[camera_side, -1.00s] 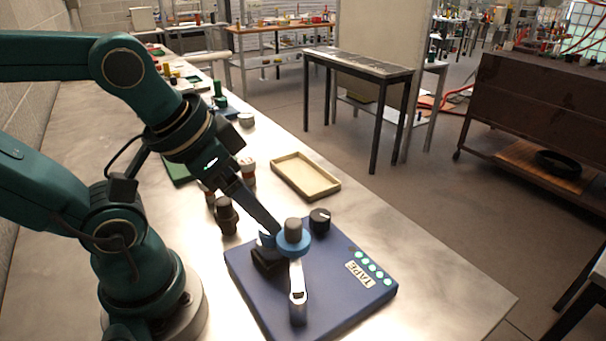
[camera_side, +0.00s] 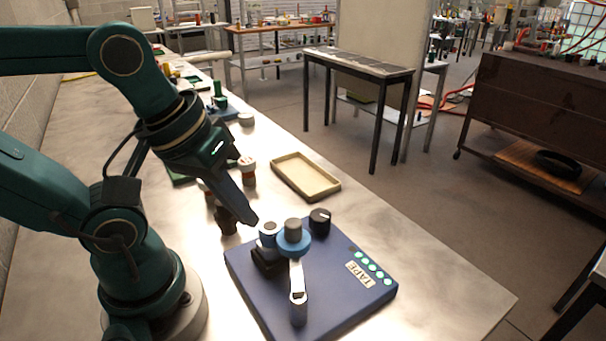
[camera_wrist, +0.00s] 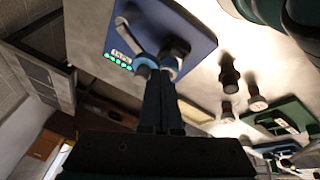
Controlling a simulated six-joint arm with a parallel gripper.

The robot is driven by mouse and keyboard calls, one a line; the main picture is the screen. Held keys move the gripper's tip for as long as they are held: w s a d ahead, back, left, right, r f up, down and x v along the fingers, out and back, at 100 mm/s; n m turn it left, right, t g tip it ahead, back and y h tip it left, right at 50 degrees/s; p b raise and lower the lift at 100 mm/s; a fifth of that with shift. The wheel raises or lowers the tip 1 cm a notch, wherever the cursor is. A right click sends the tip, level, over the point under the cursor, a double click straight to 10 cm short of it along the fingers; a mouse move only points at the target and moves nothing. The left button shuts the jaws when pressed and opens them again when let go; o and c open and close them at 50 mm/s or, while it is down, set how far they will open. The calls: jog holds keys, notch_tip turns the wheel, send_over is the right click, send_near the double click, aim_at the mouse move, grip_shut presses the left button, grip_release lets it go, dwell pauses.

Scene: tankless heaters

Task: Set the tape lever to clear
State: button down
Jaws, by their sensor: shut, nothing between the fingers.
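The blue tape unit (camera_side: 334,306) lies on the bench and carries a label reading TAPE (camera_side: 360,275) with a row of green lights. Its lever (camera_side: 298,278) is a pale arm running from a blue hub (camera_side: 293,240) toward the front, ending in a grey grip (camera_side: 298,312). A black knob (camera_side: 320,221) stands behind the hub. My gripper (camera_side: 254,221) is shut and empty, just left of the hub and above the unit's back left corner, apart from the lever. In the wrist view, the shut fingers (camera_wrist: 160,78) overlap part of the unit (camera_wrist: 198,28).
A shallow beige tray (camera_side: 305,177) lies behind the unit. Dark and red-white small parts (camera_side: 248,170) stand left of the tray, close to my arm. The bench right of the unit is clear up to its edge.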

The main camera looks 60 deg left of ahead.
jog(key=s+a+r+n+g, duration=0.1)
jog(key=r+n, duration=0.2)
jog(key=n, duration=0.9)
jog(key=a+r+n+g+h, duration=0.1)
jog(key=a+r+n, duration=0.1)
jog(key=n, duration=1)
jog(key=shift+s+a+r+n, duration=0.3)
jog(key=shift+s+r, duration=0.1)
jog(key=shift+r, duration=0.4)
jog(key=shift+d, duration=0.1)
send_near(278, 239)
notch_tip(278, 239, down, 5)
jog(key=s+a, duration=0.1)
jog(key=s, duration=0.1)
jog(key=shift+w+d+f, duration=0.1)
jog(key=shift+w+d, duration=0.3)
jog(key=shift+w, duration=0.45)
jog(key=shift+w+d+f, duration=0.1)
jog(key=shift+w+d, duration=0.3)
jog(key=shift+w, duration=0.4)
